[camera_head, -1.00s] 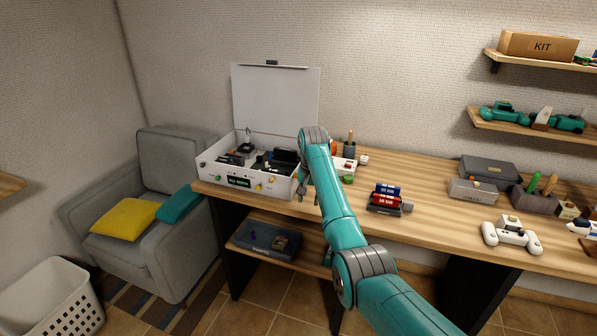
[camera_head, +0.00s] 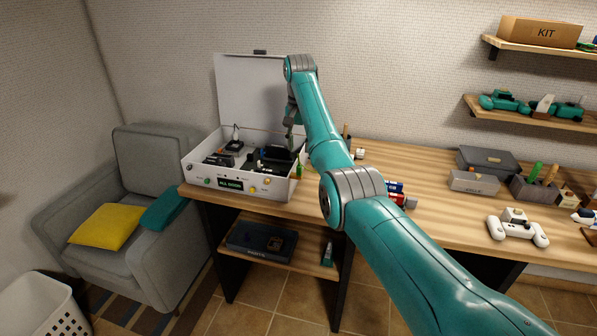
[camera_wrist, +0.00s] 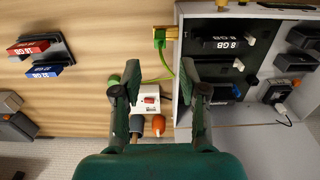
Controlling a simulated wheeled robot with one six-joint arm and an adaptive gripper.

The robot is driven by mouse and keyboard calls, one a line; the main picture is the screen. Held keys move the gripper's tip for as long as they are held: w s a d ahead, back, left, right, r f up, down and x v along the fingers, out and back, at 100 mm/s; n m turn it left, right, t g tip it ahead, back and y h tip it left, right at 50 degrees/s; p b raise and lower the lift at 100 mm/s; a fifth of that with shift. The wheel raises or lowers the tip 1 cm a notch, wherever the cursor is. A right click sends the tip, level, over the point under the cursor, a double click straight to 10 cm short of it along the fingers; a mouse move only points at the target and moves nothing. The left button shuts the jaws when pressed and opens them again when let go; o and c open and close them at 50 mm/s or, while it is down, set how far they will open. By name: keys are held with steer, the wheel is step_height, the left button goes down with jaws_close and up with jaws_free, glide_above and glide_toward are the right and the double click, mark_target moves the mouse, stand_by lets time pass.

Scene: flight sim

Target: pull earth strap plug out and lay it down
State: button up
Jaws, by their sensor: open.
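The green earth strap plug (camera_wrist: 160,38) sits at a brass-coloured fitting (camera_wrist: 172,32) on the side of the white case (camera_wrist: 178,60). A thin green-yellow strap (camera_wrist: 168,66) curves away from it over the bench. In the head view, the plug (camera_head: 299,171) is a small green spot by the case's right end. My gripper (camera_wrist: 158,88) is open and empty, its fingers wide apart. In the wrist view, the plug lies beyond the fingertips, between their lines. In the head view, my gripper (camera_head: 290,138) hangs above the case's right end, apart from the plug.
The open case (camera_head: 195,172) has its lid (camera_head: 245,90) raised behind and black modules inside. A white box with a red switch (camera_wrist: 150,100) stands close to the fingers. Red and blue modules (camera_wrist: 30,48) rest in a holder on the bench. Bare wood lies between.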

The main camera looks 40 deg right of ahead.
mark_target(299, 166)
steer(key=shift+f, duration=4.5)
jaws_close()
steer(key=shift+r, duration=0.15)
steer(key=shift+r, duration=2.85)
